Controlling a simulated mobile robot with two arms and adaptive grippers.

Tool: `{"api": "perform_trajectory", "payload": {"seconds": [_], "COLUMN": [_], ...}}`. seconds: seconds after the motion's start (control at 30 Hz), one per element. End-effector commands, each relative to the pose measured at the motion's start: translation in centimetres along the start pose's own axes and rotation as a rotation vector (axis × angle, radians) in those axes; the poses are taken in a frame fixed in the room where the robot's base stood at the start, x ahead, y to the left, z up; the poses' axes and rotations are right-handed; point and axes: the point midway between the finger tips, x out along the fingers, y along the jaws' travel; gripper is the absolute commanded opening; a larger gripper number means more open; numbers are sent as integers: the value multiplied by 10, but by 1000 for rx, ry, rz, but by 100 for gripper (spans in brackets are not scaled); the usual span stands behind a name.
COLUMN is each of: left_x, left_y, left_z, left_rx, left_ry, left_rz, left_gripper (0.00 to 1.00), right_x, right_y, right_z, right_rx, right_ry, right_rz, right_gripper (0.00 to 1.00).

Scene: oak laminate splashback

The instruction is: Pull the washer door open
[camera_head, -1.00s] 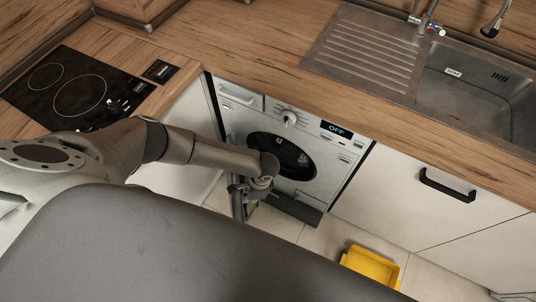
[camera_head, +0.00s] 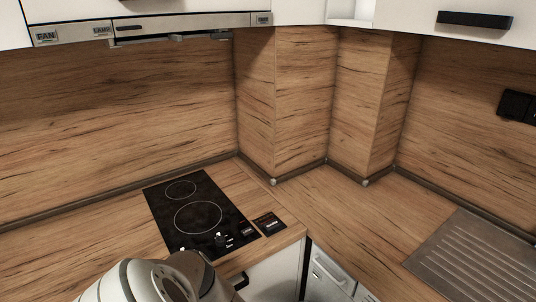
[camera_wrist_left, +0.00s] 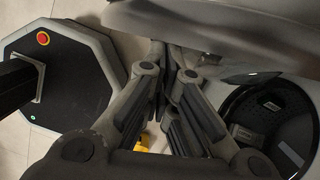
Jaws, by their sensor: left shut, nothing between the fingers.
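The washer (camera_head: 328,278) shows in the head view only as a light upper corner at the bottom edge, below the worktop. Its door is out of that view. In the left wrist view the round dark washer door (camera_wrist_left: 268,108) shows at the right, partly hidden by my gripper and cut by the frame. I cannot tell whether it stands ajar. My left gripper (camera_wrist_left: 168,65) is shut and empty, to the left of the door in that view. I cannot tell how far its fingers are from the door. My right gripper is in neither view.
In the head view a black hob (camera_head: 198,215) lies in the wooden worktop (camera_head: 325,215), left of a metal drainer (camera_head: 478,262). A cabinet front (camera_head: 272,275) stands left of the washer. In the left wrist view a small yellow object (camera_wrist_left: 144,141) lies on the floor.

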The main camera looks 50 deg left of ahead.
Motion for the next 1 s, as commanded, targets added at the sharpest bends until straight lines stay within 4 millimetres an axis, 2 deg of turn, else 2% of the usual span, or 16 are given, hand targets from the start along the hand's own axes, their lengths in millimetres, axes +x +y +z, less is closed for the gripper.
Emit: {"api": "perform_trajectory", "payload": {"seconds": [0.23, 0.37, 0.57, 0.8, 1.0], "left_x": [-1, -8, -34, -77, -105], "left_y": [0, 0, 0, -1, -1], "left_z": [0, 0, 0, 0, 0], "left_rx": [-1, -2, 0, -1, 0], "left_ry": [-1, -1, 1, 1, 1], "left_rz": [0, 0, -1, -1, -1], "left_gripper": [0, 0, 0, 0, 0], "right_x": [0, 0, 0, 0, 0], "right_y": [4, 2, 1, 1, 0], "right_z": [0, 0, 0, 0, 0], "right_rx": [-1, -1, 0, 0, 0], "right_ry": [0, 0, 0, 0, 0], "right_rz": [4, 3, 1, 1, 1], "right_gripper": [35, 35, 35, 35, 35]}}
